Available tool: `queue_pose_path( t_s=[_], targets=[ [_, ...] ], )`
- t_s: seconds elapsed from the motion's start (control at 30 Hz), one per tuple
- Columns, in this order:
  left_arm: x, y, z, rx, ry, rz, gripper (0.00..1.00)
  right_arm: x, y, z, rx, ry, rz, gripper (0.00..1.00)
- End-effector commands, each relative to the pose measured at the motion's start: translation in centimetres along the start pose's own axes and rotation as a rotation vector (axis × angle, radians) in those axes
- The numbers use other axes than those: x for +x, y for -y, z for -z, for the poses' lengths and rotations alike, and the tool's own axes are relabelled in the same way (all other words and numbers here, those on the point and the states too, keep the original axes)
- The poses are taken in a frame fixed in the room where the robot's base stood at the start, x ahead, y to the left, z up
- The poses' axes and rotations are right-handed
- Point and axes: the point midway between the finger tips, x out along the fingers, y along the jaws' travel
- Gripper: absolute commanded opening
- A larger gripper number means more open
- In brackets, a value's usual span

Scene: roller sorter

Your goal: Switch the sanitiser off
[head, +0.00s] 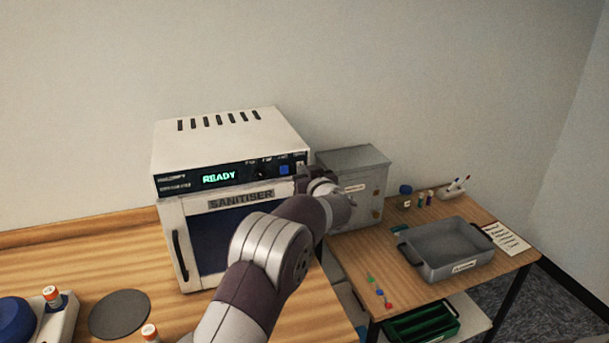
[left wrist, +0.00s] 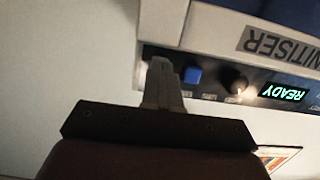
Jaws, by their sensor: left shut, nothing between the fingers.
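The sanitiser (head: 230,140) is a white box with a dark window, and its display (head: 220,177) glows green with "READY". Its dark control panel (left wrist: 215,88) has a knob (left wrist: 235,81) and a blue button (left wrist: 193,75); the button also shows in the head view (head: 284,169). My left gripper (head: 301,177) is at the panel's right end. In the left wrist view its fingers (left wrist: 162,66) are shut and empty, beside the blue button at the panel's end. They cover whatever control is there, and I cannot tell whether they touch it. My right gripper is out of view.
A grey box (head: 352,158) stands right of the sanitiser. A grey tray (head: 445,249), a note and small bottles are on the right table. A dark round pad (head: 119,314) and orange-capped vials are at the front left. The wall is close behind.

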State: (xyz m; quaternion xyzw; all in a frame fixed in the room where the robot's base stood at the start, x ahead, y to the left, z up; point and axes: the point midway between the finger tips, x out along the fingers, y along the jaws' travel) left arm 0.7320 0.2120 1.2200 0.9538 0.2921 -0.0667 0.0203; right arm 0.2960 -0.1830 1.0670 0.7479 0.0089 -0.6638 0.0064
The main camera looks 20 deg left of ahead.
Motion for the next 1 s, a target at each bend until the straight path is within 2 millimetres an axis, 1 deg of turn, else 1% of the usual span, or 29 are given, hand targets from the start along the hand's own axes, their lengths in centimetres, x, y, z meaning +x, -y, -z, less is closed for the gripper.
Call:
queue_pose_path(
  t_s=[0.03, 0.1, 0.23, 0.33, 0.37, 0.63, 0.77, 1.0],
  targets=[
    [0.4, 0.1, -1.2, 0.002, -0.024, 0.002, 0.00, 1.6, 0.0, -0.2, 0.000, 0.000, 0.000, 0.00],
    [0.8, 0.1, -1.8, 0.001, -0.080, 0.002, 0.00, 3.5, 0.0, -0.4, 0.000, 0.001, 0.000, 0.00],
    [1.1, 0.1, -1.8, -0.001, -0.176, 0.001, 0.00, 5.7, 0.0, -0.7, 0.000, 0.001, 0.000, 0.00],
    [1.1, 0.0, -1.5, 0.000, -0.225, 0.000, 0.00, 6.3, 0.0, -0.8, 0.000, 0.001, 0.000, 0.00],
    [1.1, 0.0, -1.0, 0.001, -0.230, 0.001, 0.00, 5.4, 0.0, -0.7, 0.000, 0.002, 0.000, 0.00],
    [0.9, 0.1, -1.2, 0.001, -0.225, 0.001, 0.00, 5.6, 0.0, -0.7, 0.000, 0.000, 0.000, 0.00],
    [-0.8, 0.0, -1.7, -0.001, -0.226, -0.001, 0.00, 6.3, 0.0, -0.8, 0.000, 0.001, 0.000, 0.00],
    [-6.5, -0.1, -2.9, -0.001, -0.230, -0.004, 0.00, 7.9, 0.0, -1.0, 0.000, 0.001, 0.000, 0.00]
  ],
)
